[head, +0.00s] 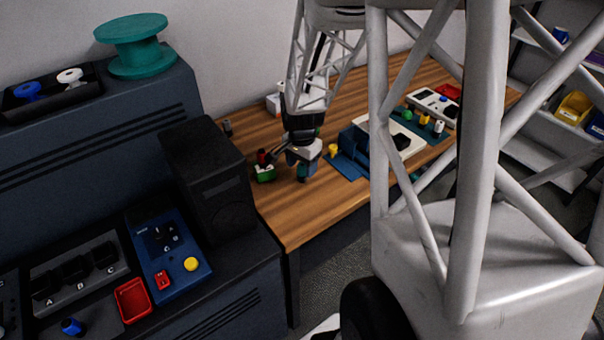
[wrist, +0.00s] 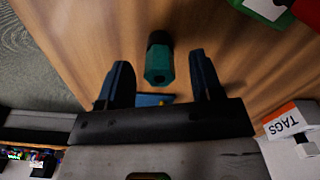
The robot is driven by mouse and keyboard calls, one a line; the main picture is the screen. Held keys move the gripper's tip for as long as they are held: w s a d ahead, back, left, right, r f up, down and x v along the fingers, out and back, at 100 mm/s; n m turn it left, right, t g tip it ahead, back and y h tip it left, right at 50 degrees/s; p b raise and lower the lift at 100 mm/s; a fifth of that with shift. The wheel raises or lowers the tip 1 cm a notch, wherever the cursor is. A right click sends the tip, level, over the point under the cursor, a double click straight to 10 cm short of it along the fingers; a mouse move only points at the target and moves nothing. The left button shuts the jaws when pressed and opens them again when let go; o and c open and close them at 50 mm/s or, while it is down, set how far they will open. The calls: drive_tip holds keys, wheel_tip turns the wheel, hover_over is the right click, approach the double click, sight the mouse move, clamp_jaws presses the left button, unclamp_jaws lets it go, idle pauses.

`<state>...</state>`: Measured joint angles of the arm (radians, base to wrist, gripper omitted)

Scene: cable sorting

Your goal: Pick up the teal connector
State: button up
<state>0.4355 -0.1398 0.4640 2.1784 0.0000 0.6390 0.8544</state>
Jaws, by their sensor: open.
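The teal connector (wrist: 159,64) shows in the wrist view as a short teal hexagonal body with a dark far end, lying on the wooden table. My gripper (wrist: 160,78) is open, with one dark finger on each side of the connector and a visible gap to both. Nothing is held. The connector sits at and slightly beyond the fingertips in the picture; the height between them is hard to judge. In the head view the connector (head: 302,173) shows just below my gripper (head: 297,163), partly hidden by it.
A green block (head: 265,174) lies left of my gripper. A blue tray (head: 346,166) and a yellow piece (head: 333,150) are to the right. A white box marked TAGS (wrist: 288,121) is at the wrist view's right. The table's front (head: 310,225) is bare.

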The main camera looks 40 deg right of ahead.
sight(302, 173)
drive_tip(key=shift+f, duration=1.8)
drive_tip(key=c, duration=1)
drive_tip(key=shift+r, duration=0.15)
drive_tip(key=shift+r, duration=0.85)
drive_tip(key=shift+s+a+r, duration=0.1)
drive_tip(key=shift+s+r, duration=0.15)
drive_tip(key=shift+r, duration=0.6)
drive_tip(key=s+a, duration=0.2)
drive_tip(key=s, duration=0.2)
drive_tip(key=s+a+r, duration=0.1)
drive_tip(key=s+a, duration=0.1)
drive_tip(key=s, duration=0.3)
drive_tip(key=s+a, duration=0.2)
drive_tip(key=s, duration=0.3)
drive_tip(key=shift+a+r, duration=0.1)
drive_tip(key=shift+r, duration=0.1)
